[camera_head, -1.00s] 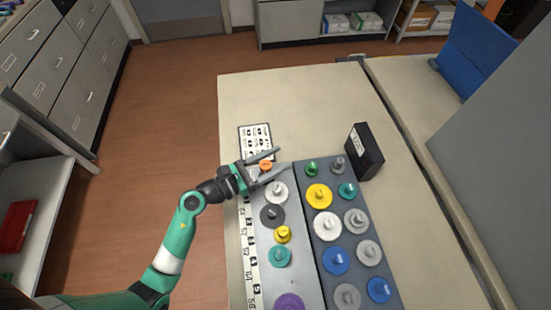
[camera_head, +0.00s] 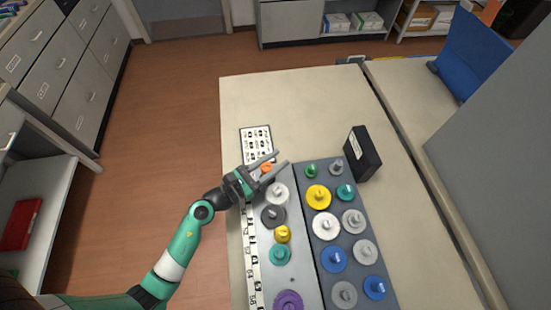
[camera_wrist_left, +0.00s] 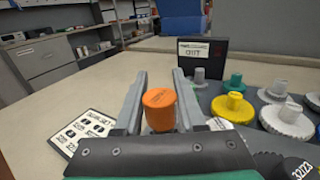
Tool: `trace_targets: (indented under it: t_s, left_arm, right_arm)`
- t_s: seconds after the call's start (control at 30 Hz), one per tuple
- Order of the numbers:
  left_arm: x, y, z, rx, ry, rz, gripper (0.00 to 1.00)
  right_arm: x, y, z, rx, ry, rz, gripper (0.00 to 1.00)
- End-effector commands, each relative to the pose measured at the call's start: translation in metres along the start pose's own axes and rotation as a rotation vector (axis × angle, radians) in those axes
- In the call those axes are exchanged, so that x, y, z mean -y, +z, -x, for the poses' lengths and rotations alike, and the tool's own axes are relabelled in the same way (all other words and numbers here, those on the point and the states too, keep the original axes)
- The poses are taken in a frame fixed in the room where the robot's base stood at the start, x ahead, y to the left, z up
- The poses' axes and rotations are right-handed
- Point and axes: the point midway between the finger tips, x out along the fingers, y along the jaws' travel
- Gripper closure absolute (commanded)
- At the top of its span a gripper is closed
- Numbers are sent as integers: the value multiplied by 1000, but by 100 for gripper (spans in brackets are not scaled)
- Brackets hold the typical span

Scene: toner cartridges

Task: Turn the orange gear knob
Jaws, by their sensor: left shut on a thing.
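The orange gear knob (camera_head: 266,168) sits at the far end of the left grey panel (camera_head: 296,215). In the left wrist view the orange knob (camera_wrist_left: 160,108) stands upright between the two fingers. My left gripper (camera_head: 271,164) is shut on the knob, with the fingertips reaching past it; it also fills the lower part of the left wrist view (camera_wrist_left: 158,100). My right gripper is in neither view.
A white gear (camera_head: 277,193) is close to my left gripper. The right panel holds several coloured gears, such as a yellow one (camera_head: 318,196). A black box (camera_head: 363,154) stands at its far end. A printed card (camera_head: 256,143) lies beyond the left panel. The far table is clear.

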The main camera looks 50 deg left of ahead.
Motion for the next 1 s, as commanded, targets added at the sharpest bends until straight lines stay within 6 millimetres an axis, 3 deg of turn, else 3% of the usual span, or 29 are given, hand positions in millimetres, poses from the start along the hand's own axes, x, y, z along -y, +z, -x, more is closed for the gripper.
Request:
trace_targets:
  t_s: [0.03,0.07,0.23,0.7,0.87,1.0]
  left_arm:
    - [0,0,0,0,0,0,100]
    - [0,0,0,0,0,0,59]
    - [0,0,0,0,0,0,31]
    - [-1,0,5,-1,1,0,31]
    - [-1,-1,32,-2,4,2,31]
    - [-2,-2,68,-3,7,2,31]
  right_arm:
    - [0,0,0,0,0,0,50]
    - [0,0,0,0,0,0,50]
    - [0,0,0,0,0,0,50]
    - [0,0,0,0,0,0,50]
    - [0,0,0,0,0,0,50]
    - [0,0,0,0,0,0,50]
